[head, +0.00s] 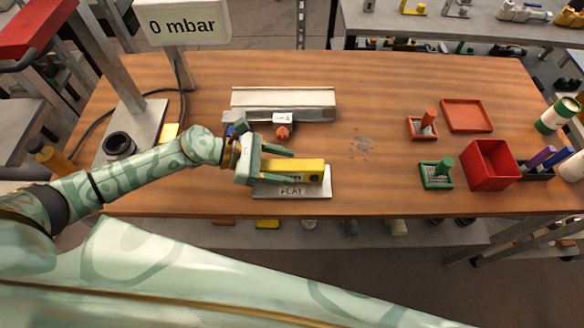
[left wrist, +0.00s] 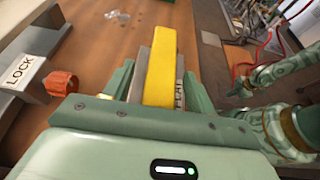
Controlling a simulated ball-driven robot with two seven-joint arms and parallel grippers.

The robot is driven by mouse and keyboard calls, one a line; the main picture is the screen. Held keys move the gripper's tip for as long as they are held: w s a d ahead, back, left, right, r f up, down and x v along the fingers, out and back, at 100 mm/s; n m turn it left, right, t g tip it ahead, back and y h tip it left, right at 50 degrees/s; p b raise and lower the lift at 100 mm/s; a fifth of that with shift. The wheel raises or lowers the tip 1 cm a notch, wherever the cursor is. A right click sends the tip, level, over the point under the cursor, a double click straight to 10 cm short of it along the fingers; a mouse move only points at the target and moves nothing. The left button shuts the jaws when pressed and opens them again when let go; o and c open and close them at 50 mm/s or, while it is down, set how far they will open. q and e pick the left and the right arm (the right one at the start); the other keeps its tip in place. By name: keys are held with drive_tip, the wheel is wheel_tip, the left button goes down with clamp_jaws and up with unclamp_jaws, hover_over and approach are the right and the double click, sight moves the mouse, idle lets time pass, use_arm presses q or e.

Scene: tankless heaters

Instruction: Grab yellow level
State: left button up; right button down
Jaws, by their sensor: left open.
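The yellow level (head: 309,171) lies on a light plate marked FLAT (head: 290,194) near the table's front edge. My left gripper (head: 289,163) is at the level's left end, its fingers pointing right. In the left wrist view the level (left wrist: 161,70) lies between the two open fingers (left wrist: 158,88), with the plate (left wrist: 180,88) beside and beneath it. I cannot tell whether a finger touches the level.
Behind my left gripper stand a grey rail block (head: 284,98) and an orange knob (head: 283,132). A pressure display (head: 182,24) stands at back left. On the right are a red bin (head: 490,165), a green holder (head: 436,174) and an orange tray (head: 467,115).

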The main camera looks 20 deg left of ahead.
use_arm(q)
drive_tip(key=shift+f, duration=0.1)
drive_tip(key=c, duration=1.1)
drive_tip(key=shift+c, duration=0.3)
